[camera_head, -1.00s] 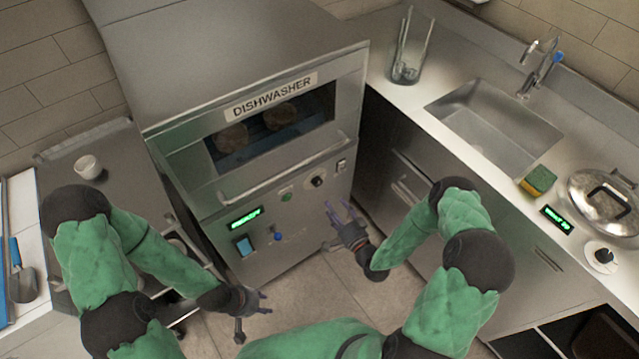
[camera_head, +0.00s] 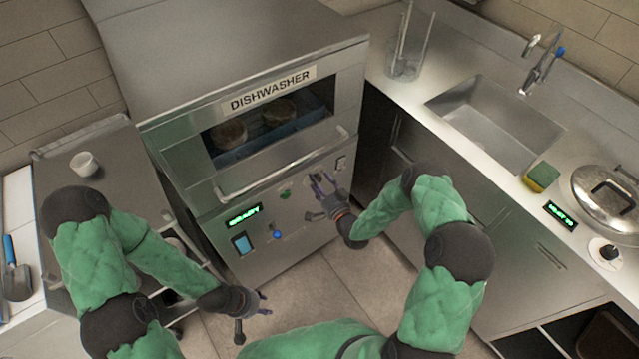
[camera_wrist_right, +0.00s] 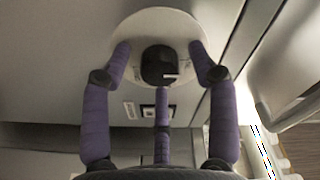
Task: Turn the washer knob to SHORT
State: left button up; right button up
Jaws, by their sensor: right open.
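The dishwasher (camera_head: 262,150) stands in the middle of the head view, with a lit green display (camera_head: 243,215) on its front panel. Its black knob (camera_wrist_right: 158,64) sits on a round white dial (camera_wrist_right: 178,22) in the right wrist view; a small white mark shows on the knob. My right gripper (camera_head: 322,187) is at the panel's right part and hides the knob in the head view. In the wrist view its purple fingers (camera_wrist_right: 160,80) are spread around the knob, with gaps visible at the sides. My left gripper (camera_head: 255,305) is open and empty, low in front of the dishwasher.
The right counter carries a sink (camera_head: 490,125), a sponge (camera_head: 542,177), a lidded pan (camera_head: 604,200) and another black knob (camera_head: 609,252).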

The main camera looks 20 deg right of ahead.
jog(key=c, duration=1.1)
jog(key=shift+c, duration=0.2)
jog(key=shift+w+r+m, duration=0.1)
jog(key=shift+m, duration=0.2)
jog(key=shift+d+m, duration=0.1)
jog(key=shift+m, duration=0.9)
jog(key=m, duration=0.4)
jog(key=shift+g+b, duration=0.3)
jog(key=shift+b, duration=0.1)
jog(key=m, duration=0.6)
jog(key=shift+d+r+g+y, duration=0.1)
jog(key=shift+d+g+y, duration=0.05)
jog(key=shift+g+y, duration=0.15)
jog(key=shift+m, duration=0.3)
